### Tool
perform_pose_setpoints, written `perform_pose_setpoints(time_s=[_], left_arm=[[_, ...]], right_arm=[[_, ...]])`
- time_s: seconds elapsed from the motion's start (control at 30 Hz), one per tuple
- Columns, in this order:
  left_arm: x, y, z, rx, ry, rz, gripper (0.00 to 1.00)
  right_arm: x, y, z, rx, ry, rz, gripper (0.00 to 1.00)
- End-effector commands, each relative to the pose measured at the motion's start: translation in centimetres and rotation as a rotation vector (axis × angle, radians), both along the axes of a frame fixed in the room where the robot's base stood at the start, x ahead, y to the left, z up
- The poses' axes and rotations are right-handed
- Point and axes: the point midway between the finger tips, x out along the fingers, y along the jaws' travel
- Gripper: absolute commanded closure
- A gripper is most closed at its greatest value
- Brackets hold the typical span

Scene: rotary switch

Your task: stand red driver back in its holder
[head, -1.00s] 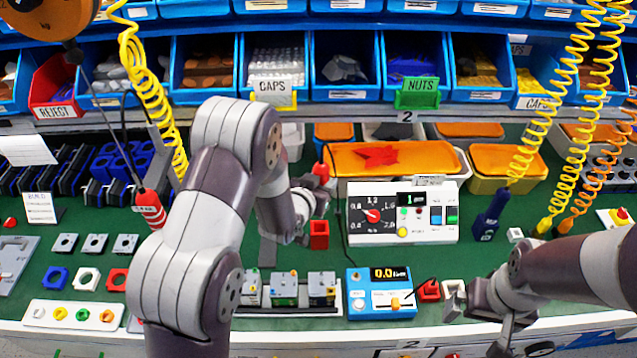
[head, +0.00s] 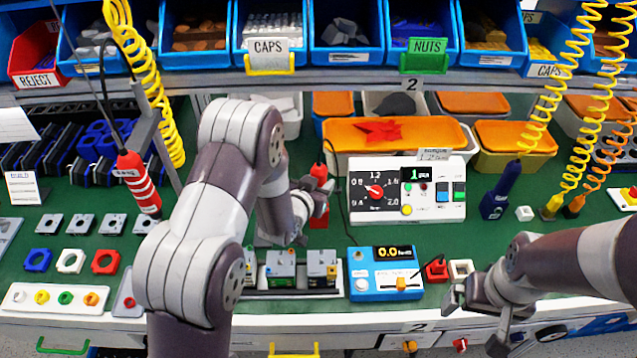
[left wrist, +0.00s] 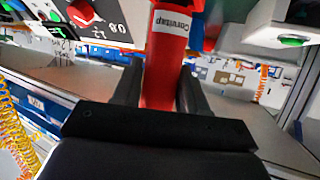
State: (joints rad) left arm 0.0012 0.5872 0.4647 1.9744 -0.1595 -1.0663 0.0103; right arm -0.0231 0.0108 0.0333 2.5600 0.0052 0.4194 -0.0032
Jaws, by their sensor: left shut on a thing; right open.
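The red driver (head: 319,172) is upright in my left gripper (head: 312,195), which is shut on it; its top shows above the fingers. In the left wrist view the red driver (left wrist: 165,70), with a white label, sits between the black fingers. A red block (head: 318,217), seemingly the holder, shows directly below the gripper. The fingers hide the join, so I cannot tell whether the driver's lower end is inside it. My right gripper (head: 478,305) is open and empty at the front right of the bench, by a white cup (head: 461,268).
A white meter box (head: 407,188) stands right of the driver, and a blue meter (head: 386,273) in front. Small modules (head: 285,270) sit in a rack below the gripper. A red-and-white tool (head: 138,183) hangs at left. Orange-lidded bins (head: 395,132) stand behind.

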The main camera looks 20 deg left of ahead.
Motion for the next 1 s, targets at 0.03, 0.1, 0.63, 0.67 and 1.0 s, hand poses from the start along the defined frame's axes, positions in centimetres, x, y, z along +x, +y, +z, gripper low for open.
perform_pose_setpoints(time_s=[0.03,0.1,0.63,0.67,1.0], left_arm=[[0.1,0.0,0.2,0.0,-0.003,0.0,1.0],[0.1,0.0,0.1,0.0,-0.003,0.0,1.0],[0.1,0.0,-0.3,0.0,-0.003,0.0,1.0],[0.1,0.0,-0.3,0.0,-0.003,0.0,1.0],[0.1,0.0,-0.7,0.0,-0.003,0.0,1.0]], right_arm=[[0.0,0.0,0.1,0.0,0.0,0.0,0.0],[0.0,0.0,0.0,0.0,0.0,0.0,0.0],[0.0,0.0,-0.5,0.0,0.0,0.0,0.0],[0.0,0.0,-0.5,0.0,0.0,0.0,0.0],[0.0,0.0,-0.9,0.0,0.0,0.0,0.0]])
